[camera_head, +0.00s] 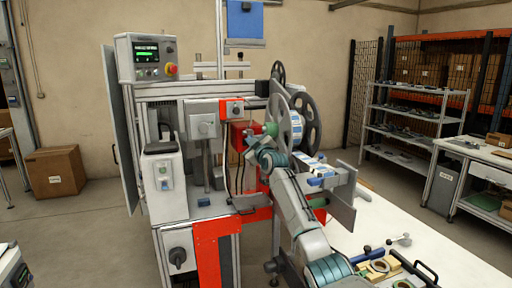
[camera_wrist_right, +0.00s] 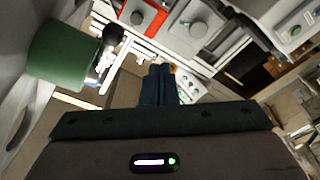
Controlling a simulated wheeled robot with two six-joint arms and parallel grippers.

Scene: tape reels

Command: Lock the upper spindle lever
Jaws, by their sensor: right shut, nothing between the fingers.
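The upper reel (camera_head: 305,122) stands upright on the right side of the machine, with a label roll (camera_head: 296,128) on it. A green hub (camera_head: 271,129) shows beside the roll. In the right wrist view a green cylinder (camera_wrist_right: 62,53) is at the left, and a black knob (camera_wrist_right: 112,33), perhaps the spindle lever's end, sits just right of it. My right gripper (camera_wrist_right: 157,84) is shut and empty, apart from the knob. In the head view my right wrist is just below and in front of the hub; it hides part of the spindle. My left gripper is out of view.
The machine's red and grey frame (camera_head: 215,240) is left of my right arm. A control box (camera_head: 147,57) with a red button is at upper left. A white table (camera_head: 430,255) with tools is at lower right. Shelves stand at the back right.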

